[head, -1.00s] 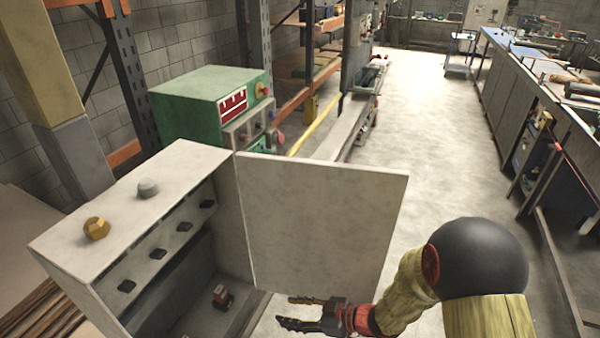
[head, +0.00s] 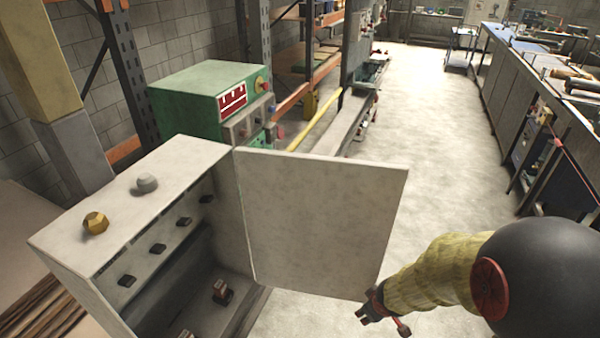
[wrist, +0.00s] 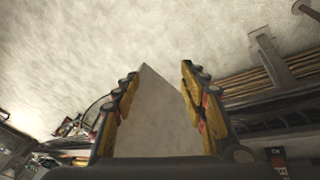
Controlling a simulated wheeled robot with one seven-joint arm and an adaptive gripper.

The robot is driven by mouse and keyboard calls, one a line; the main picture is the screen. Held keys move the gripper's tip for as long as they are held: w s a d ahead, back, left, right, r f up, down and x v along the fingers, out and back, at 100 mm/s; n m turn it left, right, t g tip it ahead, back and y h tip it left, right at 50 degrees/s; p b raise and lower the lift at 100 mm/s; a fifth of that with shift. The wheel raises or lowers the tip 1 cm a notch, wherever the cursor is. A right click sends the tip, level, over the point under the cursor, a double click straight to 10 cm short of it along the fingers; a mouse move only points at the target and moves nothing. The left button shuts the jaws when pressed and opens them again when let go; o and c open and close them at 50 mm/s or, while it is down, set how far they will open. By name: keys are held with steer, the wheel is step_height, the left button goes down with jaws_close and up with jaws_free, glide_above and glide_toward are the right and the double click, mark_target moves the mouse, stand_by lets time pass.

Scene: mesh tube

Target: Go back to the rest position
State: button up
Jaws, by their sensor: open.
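My gripper (head: 372,306) is at the lower right of the head view, close to the lower right corner of the open cabinet door (head: 325,220). In that view it looks small and its fingers are hard to make out. In the wrist view my gripper (wrist: 160,75) has its two yellow-padded fingers wide apart. A pale flat panel (wrist: 155,115) shows between the fingers; I cannot tell how far beyond them it lies. Nothing is seen gripped.
The grey cabinet (head: 150,205) stands open at the lower left, with several dark knobs inside and two knobs on top. A green machine (head: 190,100) stands behind it. A long workbench (head: 505,100) runs along the right. The floor (head: 425,130) between is clear.

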steer(key=s+d+r+m+g+h, duration=0.1)
steer(key=s+d+r+m+h, duration=0.25)
steer(key=r, duration=0.55)
steer(key=s+a+r+m+y, duration=0.3)
steer(key=s+a+r, duration=0.1)
steer(key=s+r, duration=0.9)
steer(key=shift+s+a+r+g, duration=0.2)
steer(key=shift+r+g, duration=0.1)
steer(key=shift+r, duration=0.55)
steer(key=r+t, duration=0.1)
steer(key=r, duration=0.1)
steer(key=r+t, duration=0.1)
steer(key=r, duration=0.2)
steer(key=a+r+y, duration=0.1)
steer(key=r, duration=0.1)
steer(key=shift+s+r+m+t, duration=0.25)
steer(key=shift+s+t, duration=0.05)
steer(key=shift+t, duration=0.1)
steer(key=shift+c, duration=0.4)
